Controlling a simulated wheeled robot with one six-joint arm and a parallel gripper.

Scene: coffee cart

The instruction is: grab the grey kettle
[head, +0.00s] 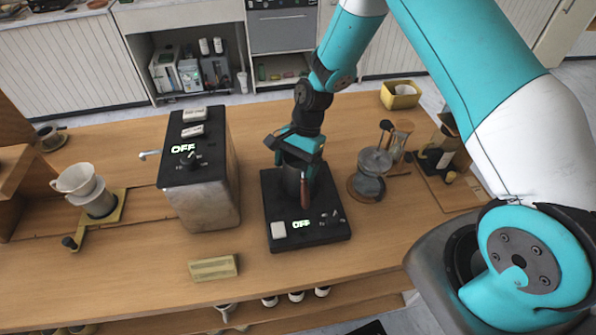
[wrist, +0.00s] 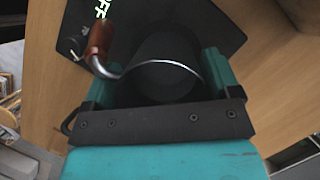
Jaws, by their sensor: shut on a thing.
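The grey kettle (head: 292,182) looks dark and stands on the black hot plate (head: 328,229), which shows a lit OFF label. Its reddish-brown handle points toward the front edge of the table in the head view. In the wrist view the kettle (wrist: 165,72) is a dark round shape between the two teal fingers, with a metal wire curving to its wooden handle at the upper left. My gripper (head: 300,158) comes down from above and is shut on the kettle's body. The gripper covers the kettle's top in the head view.
A tall machine (head: 203,195) with an OFF label stands left of the hot plate. A glass vessel (head: 371,170) stands close on the right. A white dripper (head: 76,180) is at far left, and a yellow block (head: 213,268) lies in front. The table behind the plate is clear.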

